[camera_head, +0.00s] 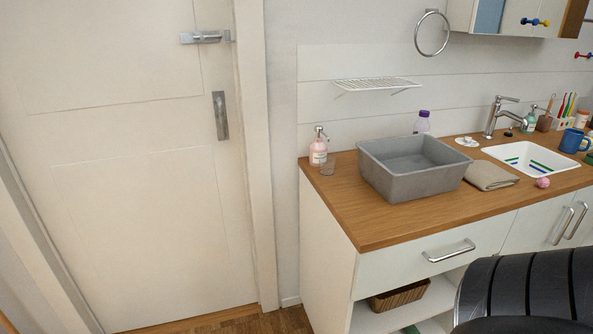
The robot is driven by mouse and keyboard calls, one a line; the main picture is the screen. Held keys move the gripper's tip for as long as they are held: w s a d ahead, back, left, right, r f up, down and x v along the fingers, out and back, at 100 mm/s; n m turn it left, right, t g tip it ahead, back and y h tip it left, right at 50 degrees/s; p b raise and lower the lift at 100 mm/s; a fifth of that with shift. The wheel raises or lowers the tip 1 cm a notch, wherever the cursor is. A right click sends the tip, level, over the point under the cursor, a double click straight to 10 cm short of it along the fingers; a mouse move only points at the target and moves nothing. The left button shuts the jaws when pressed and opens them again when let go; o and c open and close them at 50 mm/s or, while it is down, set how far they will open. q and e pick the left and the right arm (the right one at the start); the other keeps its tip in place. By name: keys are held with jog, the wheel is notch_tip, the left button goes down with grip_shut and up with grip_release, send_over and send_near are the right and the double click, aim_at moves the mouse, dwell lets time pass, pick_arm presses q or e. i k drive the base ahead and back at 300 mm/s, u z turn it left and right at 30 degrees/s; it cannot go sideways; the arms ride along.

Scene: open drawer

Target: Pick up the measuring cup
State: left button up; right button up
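No clearly marked measuring cup shows. The inside of the bin shows only in part. Neither of my grippers is in view.
A folded beige cloth (490,176) lies right of the bin, before a white sink (533,160) and tap (497,113). A blue mug (571,141) stands farther right. The counter's front left is clear. A shut drawer (435,255) is below; a dark ribbed shape (528,285) fills the lower right.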

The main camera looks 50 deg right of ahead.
aim_at(327, 166)
jog(key=z, duration=0.3)
jog(key=i, duration=1.4)
jog(key=z, duration=0.85)
